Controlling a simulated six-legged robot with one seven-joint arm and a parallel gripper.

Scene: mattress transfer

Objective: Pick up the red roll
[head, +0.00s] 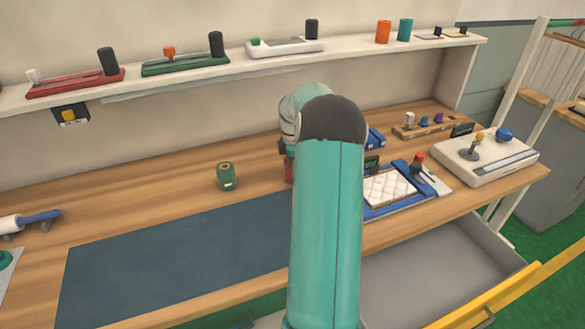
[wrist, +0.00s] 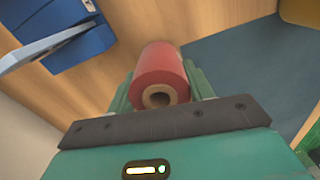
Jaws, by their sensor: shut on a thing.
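The red roll (wrist: 158,68) shows in the wrist view with its tan core end facing the camera. My gripper (wrist: 161,82) is shut on it, with a green finger along each side. In the head view only a thin red strip of the roll (head: 289,171) shows left of my arm, above the wooden table; my arm hides the rest and most of the gripper. I cannot tell whether the roll touches the tabletop.
A green roll (head: 226,176) stands to the left on the table (head: 150,200). A dark blue mat (head: 185,255) lies in front. Right of my arm are a blue-framed tray (head: 400,208) and a white joystick box (head: 487,160). A shelf (head: 345,52) runs above, and an open grey drawer (head: 430,275) sits below.

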